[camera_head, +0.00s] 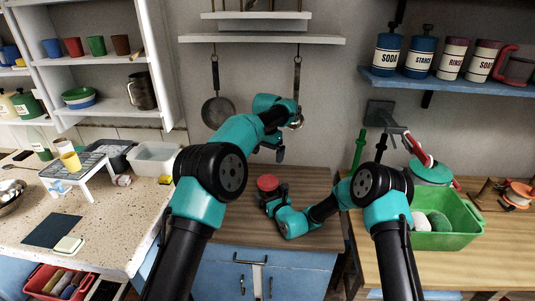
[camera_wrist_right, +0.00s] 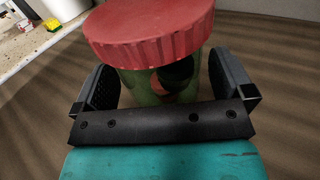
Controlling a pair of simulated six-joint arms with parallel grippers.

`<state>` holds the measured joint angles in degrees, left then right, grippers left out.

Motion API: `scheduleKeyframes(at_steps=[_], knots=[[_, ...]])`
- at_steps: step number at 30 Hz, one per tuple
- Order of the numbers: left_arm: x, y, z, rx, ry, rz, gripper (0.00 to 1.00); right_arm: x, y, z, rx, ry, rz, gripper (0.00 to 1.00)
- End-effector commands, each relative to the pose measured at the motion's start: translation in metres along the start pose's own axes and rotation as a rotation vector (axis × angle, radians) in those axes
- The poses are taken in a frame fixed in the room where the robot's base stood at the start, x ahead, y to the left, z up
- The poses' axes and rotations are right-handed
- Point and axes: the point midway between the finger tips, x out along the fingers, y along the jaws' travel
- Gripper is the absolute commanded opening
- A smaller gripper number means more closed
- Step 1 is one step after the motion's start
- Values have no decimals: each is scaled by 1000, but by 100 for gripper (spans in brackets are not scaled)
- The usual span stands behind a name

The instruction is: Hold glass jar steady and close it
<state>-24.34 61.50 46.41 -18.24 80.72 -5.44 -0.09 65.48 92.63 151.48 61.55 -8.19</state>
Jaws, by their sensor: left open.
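The glass jar (camera_wrist_right: 145,85) is green-tinted with dark and red contents. Its ribbed red lid (camera_wrist_right: 150,30) sits on top in the right wrist view; I cannot tell how tightly. In the head view the red lid (camera_head: 267,183) shows over the wooden counter, and the jar body is mostly hidden. My right gripper (camera_wrist_right: 165,88) has a finger on each side of the jar body, seemingly touching it, below the lid. My left gripper (camera_head: 279,148) is open and empty, above and behind the jar near the wall.
A ladle (camera_head: 297,120) and a pan (camera_head: 218,112) hang on the wall behind. A green bin (camera_head: 450,238) stands at the right. A small white stand (camera_head: 82,176) is on the left counter. The wooden counter around the jar is mostly clear.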

Motion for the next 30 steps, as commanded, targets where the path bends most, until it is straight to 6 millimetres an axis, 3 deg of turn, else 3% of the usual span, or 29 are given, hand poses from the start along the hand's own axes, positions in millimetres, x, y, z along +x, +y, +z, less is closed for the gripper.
scheduleKeyframes(at_steps=[8,14,30], knots=[[0,0,0,0,0,0,100,-1,0,0,0,0,0,100],[0,0,0,0,0,0,100,-13,0,-1,1,2,0,100],[0,0,0,0,0,0,100,-108,-1,0,1,2,-1,100]])
